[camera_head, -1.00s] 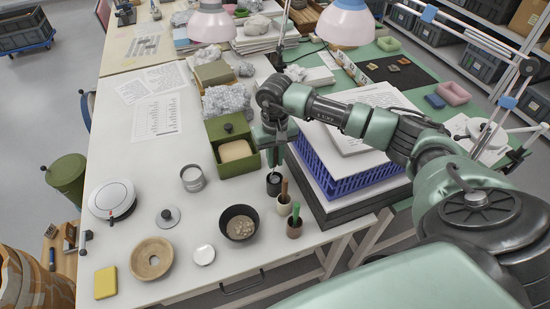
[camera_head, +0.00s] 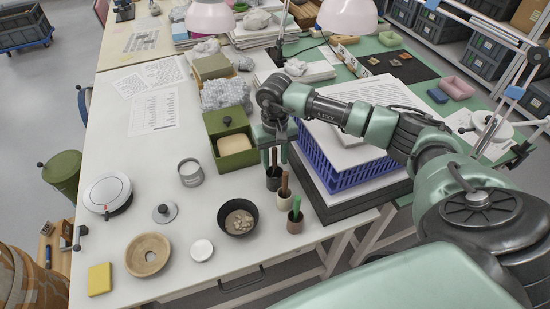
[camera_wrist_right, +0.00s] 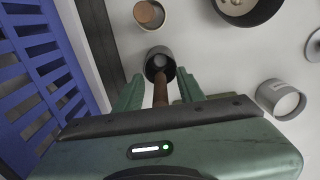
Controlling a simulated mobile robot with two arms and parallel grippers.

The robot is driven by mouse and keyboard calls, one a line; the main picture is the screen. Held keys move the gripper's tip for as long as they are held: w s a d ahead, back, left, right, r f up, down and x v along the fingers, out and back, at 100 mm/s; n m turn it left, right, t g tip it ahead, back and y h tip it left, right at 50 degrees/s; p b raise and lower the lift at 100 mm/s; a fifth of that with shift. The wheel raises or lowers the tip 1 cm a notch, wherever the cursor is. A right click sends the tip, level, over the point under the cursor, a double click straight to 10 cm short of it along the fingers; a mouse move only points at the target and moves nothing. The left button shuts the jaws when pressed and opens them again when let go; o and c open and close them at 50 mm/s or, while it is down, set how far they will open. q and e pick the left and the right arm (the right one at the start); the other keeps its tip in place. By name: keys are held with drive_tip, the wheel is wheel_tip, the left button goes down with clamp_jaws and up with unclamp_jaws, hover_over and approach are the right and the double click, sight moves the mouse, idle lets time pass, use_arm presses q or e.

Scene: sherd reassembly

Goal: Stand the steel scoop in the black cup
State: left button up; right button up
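The black cup (camera_head: 273,184) stands on the white table, beside two other cups. A tool with a brown handle (camera_head: 274,158), apparently the steel scoop, stands nearly upright in it. In the right wrist view the handle (camera_wrist_right: 160,92) runs down into the black cup (camera_wrist_right: 159,66), where a grey part shows; the rest of its lower end is hidden. My right gripper (camera_head: 275,152) is above the cup, its fingers apart on either side of the handle with gaps visible. In the right wrist view the gripper (camera_wrist_right: 160,92) also looks open. My left gripper is out of view.
A beige cup (camera_head: 283,203) with a brown-handled tool and a dark cup (camera_head: 294,226) with a green-handled tool stand close by. A black bowl (camera_head: 238,217), a green box (camera_head: 230,142) and a blue crate (camera_head: 340,173) surround them.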

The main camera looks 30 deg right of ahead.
sight(275, 150)
wheel_tip(275, 150, up, 8)
drive_tip(key=shift+f+b, duration=0.1)
drive_tip(key=shift+b, duration=0.8)
drive_tip(key=shift+f, duration=0.1)
